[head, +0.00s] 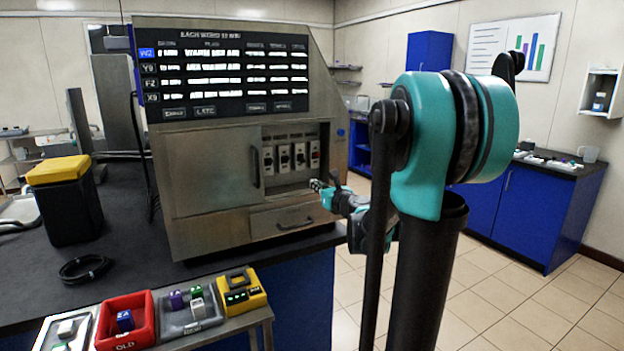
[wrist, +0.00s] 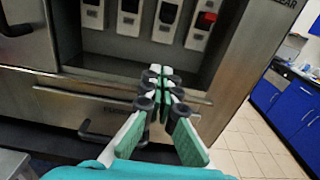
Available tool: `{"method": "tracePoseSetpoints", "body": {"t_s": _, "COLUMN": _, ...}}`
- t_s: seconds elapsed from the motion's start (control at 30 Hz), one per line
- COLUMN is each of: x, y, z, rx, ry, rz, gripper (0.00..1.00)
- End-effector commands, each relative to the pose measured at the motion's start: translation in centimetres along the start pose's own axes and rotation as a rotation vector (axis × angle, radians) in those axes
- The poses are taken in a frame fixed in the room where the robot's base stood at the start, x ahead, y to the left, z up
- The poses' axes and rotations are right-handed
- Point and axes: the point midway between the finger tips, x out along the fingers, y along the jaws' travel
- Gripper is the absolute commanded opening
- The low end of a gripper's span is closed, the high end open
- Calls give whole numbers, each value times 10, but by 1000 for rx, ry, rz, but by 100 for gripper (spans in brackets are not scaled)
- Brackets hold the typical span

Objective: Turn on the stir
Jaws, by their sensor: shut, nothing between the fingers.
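A large metal cabinet (head: 210,186) stands on the dark bench, with a lit text screen (head: 228,75) on its upper front. Its open recess holds a row of several switch modules (head: 284,158), also at the top of the wrist view (wrist: 130,18). The rightmost module (wrist: 203,24) has a red part; the others show dark parts. I cannot read which one is the stir. My gripper (wrist: 163,73) is shut and empty, its tips pointing at the recess below the modules. In the head view my gripper (head: 317,185) is at the recess's lower right. I cannot tell whether it touches anything.
A drawer with a handle (head: 295,220) sits below the recess. A door handle (head: 255,168) is left of it. A red bin (head: 107,307) and a yellow device (head: 256,293) stand on a front side table. A black box with yellow lid (head: 70,210) is left. Tiled floor is open right.

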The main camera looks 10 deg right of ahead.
Motion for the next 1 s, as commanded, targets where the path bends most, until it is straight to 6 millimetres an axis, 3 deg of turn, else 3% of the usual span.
{"method": "tracePoseSetpoints", "body": {"t_s": 0.3, "x": 56, "y": 1, "z": 0, "rx": -2, "ry": 0, "rz": 3, "gripper": 0}}
{"method": "tracePoseSetpoints", "body": {"t_s": 0.57, "x": 92, "y": 1, "z": 0, "rx": -2, "ry": 1, "rz": 3, "gripper": 0}}
{"method": "tracePoseSetpoints", "body": {"t_s": 1.0, "x": 76, "y": 1, "z": 36, "rx": -1, "ry": 1, "rz": 1, "gripper": 0}}
